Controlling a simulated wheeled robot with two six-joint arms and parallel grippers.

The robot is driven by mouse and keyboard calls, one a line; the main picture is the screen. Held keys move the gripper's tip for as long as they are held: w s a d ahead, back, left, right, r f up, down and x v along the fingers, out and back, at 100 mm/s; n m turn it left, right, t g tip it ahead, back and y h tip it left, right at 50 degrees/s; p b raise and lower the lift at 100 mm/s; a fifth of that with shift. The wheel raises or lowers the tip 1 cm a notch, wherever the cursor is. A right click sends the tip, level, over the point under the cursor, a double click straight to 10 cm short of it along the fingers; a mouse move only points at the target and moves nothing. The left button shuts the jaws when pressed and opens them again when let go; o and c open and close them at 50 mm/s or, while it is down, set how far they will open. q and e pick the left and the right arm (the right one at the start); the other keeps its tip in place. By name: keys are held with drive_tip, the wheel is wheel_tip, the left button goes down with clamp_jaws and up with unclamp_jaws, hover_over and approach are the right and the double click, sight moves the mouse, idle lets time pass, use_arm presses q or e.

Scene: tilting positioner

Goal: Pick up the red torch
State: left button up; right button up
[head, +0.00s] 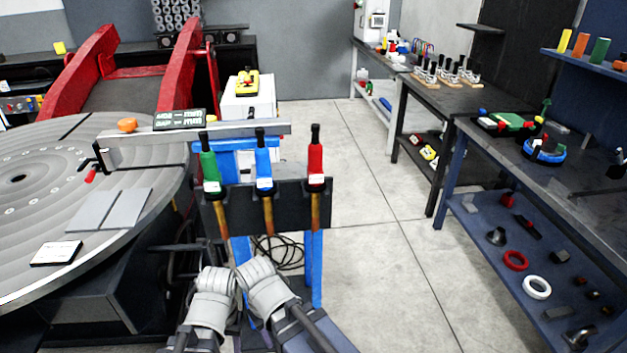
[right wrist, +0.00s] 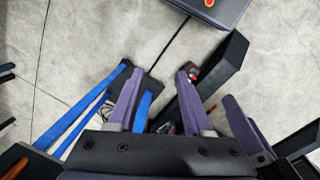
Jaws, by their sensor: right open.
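The red torch (head: 315,165) stands upright in the dark rack (head: 290,197) at its right end, with a black top and a brass-coloured lower tube below the rack. A blue torch (head: 263,165) and a green torch (head: 209,165) stand to its left in the same rack. In the head view both my arms show at the bottom middle, below the rack, and no fingertips can be made out. In the right wrist view my right gripper (right wrist: 158,88) has its purple fingers apart with nothing held between them. I cannot make out my left gripper.
A round grey positioner table (head: 60,260) fills the left, with red uprights (head: 185,75) behind. A workbench (head: 590,175) with a lower shelf of loose parts stands at right. Open concrete floor (head: 385,230) lies between. Blue legs (head: 316,265) and black cables (head: 280,255) are under the rack.

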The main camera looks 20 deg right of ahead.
sight(316, 161)
drive_tip(key=shift+o, duration=0.6)
drive_tip(key=o, duration=0.4)
drive_tip(key=w+d+r+n+t, duration=0.1)
drive_tip(key=w+d, duration=0.1)
drive_tip(key=w+d+r+n+t+h+p, duration=0.1)
drive_tip(key=w+d, duration=0.1)
drive_tip(key=w, duration=0.1)
drive_tip(key=w+d+r+n+t+h, duration=0.1)
drive_tip(key=w+d, duration=0.1)
drive_tip(key=shift+w+d+r+p, duration=0.25)
drive_tip(key=shift+w+d+p, duration=0.1)
drive_tip(key=w+d+r+n+t+h+p, duration=0.1)
drive_tip(key=w+d+r+n+t, duration=0.2)
drive_tip(key=r+n, duration=0.4)
drive_tip(key=w+d+r+n+t+h+p, duration=0.1)
drive_tip(key=w+d+r+n+t, duration=0.3)
drive_tip(key=w+r+n, duration=0.4)
drive_tip(key=w+d+r+n+t+h+p, duration=0.2)
drive_tip(key=w+d+r+n+t, duration=0.2)
drive_tip(key=w+r+n+t, duration=0.2)
wheel_tip(316, 161, up, 2)
drive_tip(key=shift+r+n, duration=0.2)
drive_tip(key=shift+n, duration=0.6)
drive_tip(key=shift+w+a+r+n+t, duration=0.2)
drive_tip(key=shift+r+n+t, duration=0.25)
drive_tip(key=shift+n, duration=0.65)
drive_tip(key=shift+f+x, duration=0.15)
drive_tip(key=shift+x, duration=1.85)
drive_tip(key=shift+f+x, duration=0.15)
drive_tip(key=shift+x, duration=1.8)
